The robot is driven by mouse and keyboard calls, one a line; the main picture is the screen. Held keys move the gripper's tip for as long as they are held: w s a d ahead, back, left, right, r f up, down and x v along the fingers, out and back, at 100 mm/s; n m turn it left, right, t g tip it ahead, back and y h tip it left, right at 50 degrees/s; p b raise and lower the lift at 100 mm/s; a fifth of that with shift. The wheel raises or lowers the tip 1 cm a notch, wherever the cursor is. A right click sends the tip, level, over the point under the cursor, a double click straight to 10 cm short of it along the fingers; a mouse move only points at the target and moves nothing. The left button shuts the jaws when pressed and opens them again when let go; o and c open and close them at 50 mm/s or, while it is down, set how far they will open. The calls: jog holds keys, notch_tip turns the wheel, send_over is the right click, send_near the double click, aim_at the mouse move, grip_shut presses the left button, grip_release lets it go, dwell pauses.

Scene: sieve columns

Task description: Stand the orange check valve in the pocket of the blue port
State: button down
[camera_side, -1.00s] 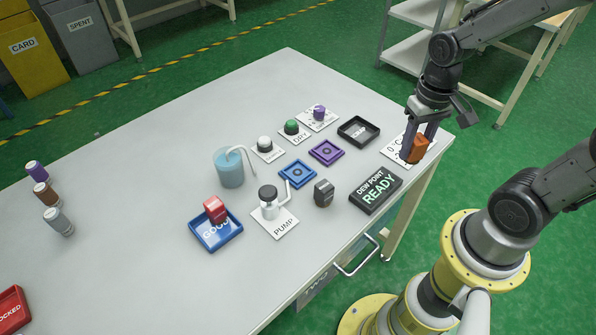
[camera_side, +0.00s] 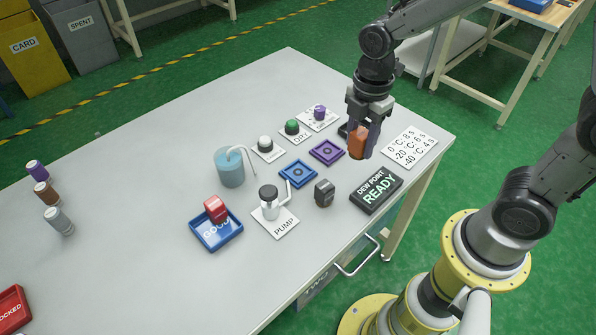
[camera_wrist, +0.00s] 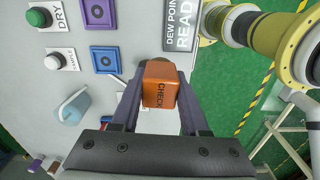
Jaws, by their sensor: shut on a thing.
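The orange check valve (camera_side: 358,143) is held between the fingers of my gripper (camera_side: 364,138), above the table's right part. In the wrist view the orange valve (camera_wrist: 160,86) shows the word CHECK, with a finger on each side. The blue port (camera_side: 297,174) is a flat square with a pocket in its middle. It lies on the table, left of and below my gripper in the side view. The blue port also shows in the wrist view (camera_wrist: 106,60), and its pocket looks empty.
A purple port (camera_side: 327,152) lies beside the blue one. Nearby stand a dark block (camera_side: 324,193), the pump (camera_side: 270,203), a blue beaker (camera_side: 230,168) and the READY display (camera_side: 376,190). A red block (camera_side: 215,209) sits in the blue GOOD tray (camera_side: 218,237).

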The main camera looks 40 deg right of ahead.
jog(key=shift+a+f+n, duration=0.15)
jog(key=shift+a+f, duration=0.05)
jog(key=shift+a, duration=0.25)
jog(key=shift+a+f+n, duration=0.15)
jog(key=shift+a, duration=0.3)
jog(key=w+a+f, duration=0.2)
jog(key=w+f, duration=0.2)
jog(key=w, duration=0.4)
send_over(298, 172)
jog(key=s, duration=0.1)
notch_tip(298, 172, down, 4)
jog(key=shift+s+d+f, duration=0.1)
jog(key=shift+s+f, duration=0.05)
jog(key=shift+f, duration=0.05)
jog(key=shift+w+f, duration=0.5)
jog(key=shift+f, duration=0.1)
jog(key=shift+w+f, duration=0.15)
jog(key=shift+f, duration=1.45)
jog(key=shift+f, duration=0.2)
jog(key=shift+c, duration=2)
grip_release()
jog(key=shift+r, duration=0.1)
